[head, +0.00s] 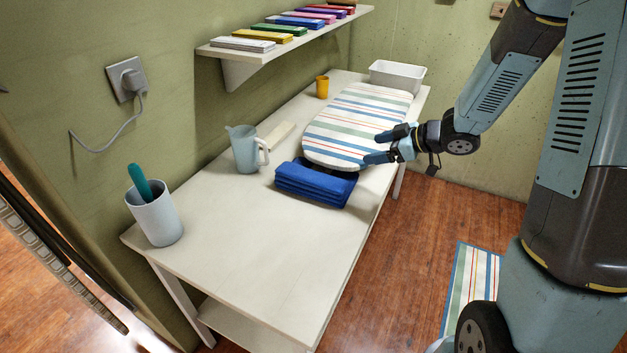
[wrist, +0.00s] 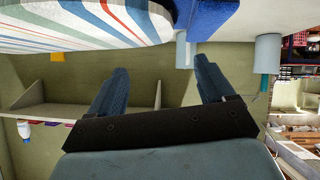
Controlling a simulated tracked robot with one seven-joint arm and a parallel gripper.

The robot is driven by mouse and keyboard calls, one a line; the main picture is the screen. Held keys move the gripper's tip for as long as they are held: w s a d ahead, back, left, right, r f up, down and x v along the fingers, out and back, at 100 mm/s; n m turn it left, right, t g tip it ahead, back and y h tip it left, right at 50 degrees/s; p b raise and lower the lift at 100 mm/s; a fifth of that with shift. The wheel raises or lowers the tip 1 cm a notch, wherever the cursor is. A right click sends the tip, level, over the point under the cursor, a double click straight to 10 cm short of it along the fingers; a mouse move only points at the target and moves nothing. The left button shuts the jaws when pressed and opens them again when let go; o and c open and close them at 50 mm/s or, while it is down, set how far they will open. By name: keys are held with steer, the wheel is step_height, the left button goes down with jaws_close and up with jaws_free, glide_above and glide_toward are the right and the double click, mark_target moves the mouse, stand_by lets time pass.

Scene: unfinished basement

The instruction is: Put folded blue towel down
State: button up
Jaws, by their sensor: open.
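The folded blue towel (head: 315,183) lies flat in layers on the white table, at the near rounded end of the striped ironing board (head: 350,125). Part of its far side is close to or under the board's edge; I cannot tell which. The towel also shows at the top of the wrist view (wrist: 215,14). My gripper (head: 379,148) is open and empty, at the board's right edge, to the right of and beyond the towel and apart from it. In the wrist view my gripper's fingers (wrist: 158,75) are spread with nothing between them.
A grey-blue pitcher (head: 246,150) stands left of the towel. A white cup (head: 157,217) with a teal handle sticking out stands at the near left. A yellow cup (head: 322,87) and white bin (head: 398,77) are at the back. The table's near part (head: 270,260) is clear.

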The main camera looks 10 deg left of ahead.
mark_target(320, 176)
steer(key=a+f+g, duration=0.1)
steer(key=a+f, duration=0.2)
steer(key=a, duration=0.2)
steer(key=s+a+f+n+g+y, duration=0.1)
steer(key=a+f, duration=0.2)
steer(key=a, duration=0.2)
steer(key=s+a+f+g+y, duration=0.1)
steer(key=a+f, duration=0.2)
steer(key=a, duration=0.2)
steer(key=shift+s+f, duration=0.1)
steer(key=shift+f, duration=0.15)
steer(key=shift+c, duration=0.4)
